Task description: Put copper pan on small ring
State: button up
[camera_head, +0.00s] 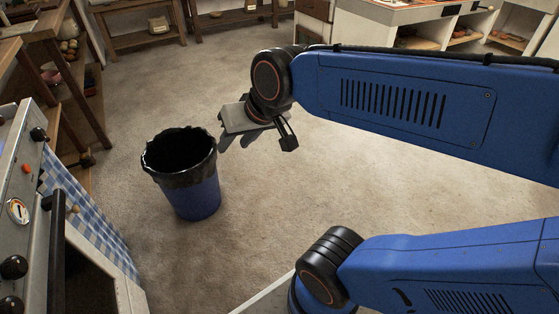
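My gripper (258,138) hangs at the end of my blue arm, above the floor and to the upper right of the blue bin. I see it mostly from above and behind, and its fingers are partly hidden by its own body. I cannot tell whether they are apart or together. No pan shows at the gripper. The copper pan is not in view. The small ring is not in view either. Only the front of a stove (22,175), with black knobs and a dial, shows at the left edge.
A blue bin (195,199) with a black liner stands on the floor near the stove. A blue-and-white checked towel (88,222) hangs at the stove front. Wooden shelves (140,38) and a white counter (385,14) line the back. The middle floor is clear.

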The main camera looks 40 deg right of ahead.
jog(key=s+d+f+n+g+h, duration=0.1)
jog(key=s+d+f+h, duration=0.1)
jog(key=s+d+f, duration=0.2)
jog(key=s+d, duration=0.3)
jog(key=s, duration=0.1)
jog(key=shift+s+g, duration=0.15)
jog(key=shift+g, duration=0.15)
